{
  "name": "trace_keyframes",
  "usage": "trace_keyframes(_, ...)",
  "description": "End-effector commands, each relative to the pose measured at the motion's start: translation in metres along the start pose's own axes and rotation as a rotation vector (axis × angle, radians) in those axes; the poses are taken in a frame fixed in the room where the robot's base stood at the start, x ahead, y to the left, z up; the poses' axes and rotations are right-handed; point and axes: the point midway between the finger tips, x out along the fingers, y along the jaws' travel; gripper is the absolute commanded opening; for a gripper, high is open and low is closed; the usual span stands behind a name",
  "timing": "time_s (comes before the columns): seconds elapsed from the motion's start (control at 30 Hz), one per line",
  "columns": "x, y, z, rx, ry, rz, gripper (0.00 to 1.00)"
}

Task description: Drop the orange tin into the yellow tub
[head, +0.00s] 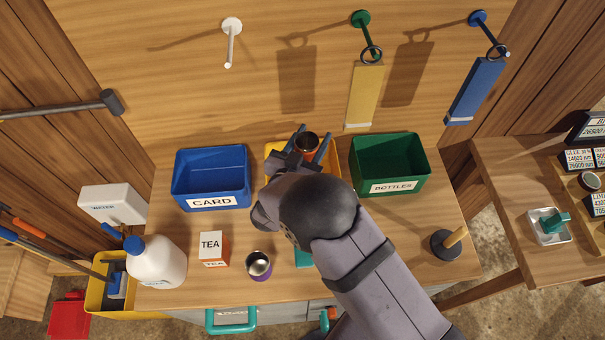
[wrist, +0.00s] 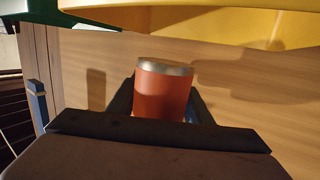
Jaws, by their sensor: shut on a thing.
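The orange tin (head: 306,145) is held between the two fingers of my gripper (head: 312,142). In the wrist view the tin (wrist: 162,92) shows orange-red sides and a silvery rim, with a dark finger on each side. The yellow tub (head: 272,149) stands at the middle back of the bench, mostly hidden behind my gripper and arm. In the head view the tin overlaps the back part of the tub. In the wrist view the yellow tub (wrist: 225,22) spans the top edge, apart from the tin. The height of the tin above the tub is hard to tell.
A blue CARD tub (head: 247,180) stands to the left and a green BOTTLES tub (head: 392,187) to the right. A TEA box (head: 212,247), a purple cup (head: 259,266) and a white jug (head: 157,262) stand in front. Tags hang from the backboard.

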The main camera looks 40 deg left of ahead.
Motion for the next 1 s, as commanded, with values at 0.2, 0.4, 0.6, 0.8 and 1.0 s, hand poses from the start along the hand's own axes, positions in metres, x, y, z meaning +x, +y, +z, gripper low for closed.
trace_keyframes(0.2, 0.001, 0.001, 0.007, 0.0, 0.0, 0.001, 0.24)
trace_keyframes(0.4, 0.004, 0.001, 0.024, -0.001, 0.0, 0.002, 0.24)
trace_keyframes(0.6, 0.007, 0.001, 0.043, 0.001, 0.0, 0.002, 0.24)
trace_keyframes(0.8, 0.009, 0.001, 0.057, 0.001, 0.001, 0.002, 0.24)
trace_keyframes(1.0, 0.009, 0.001, 0.059, 0.001, 0.001, 0.002, 0.24)
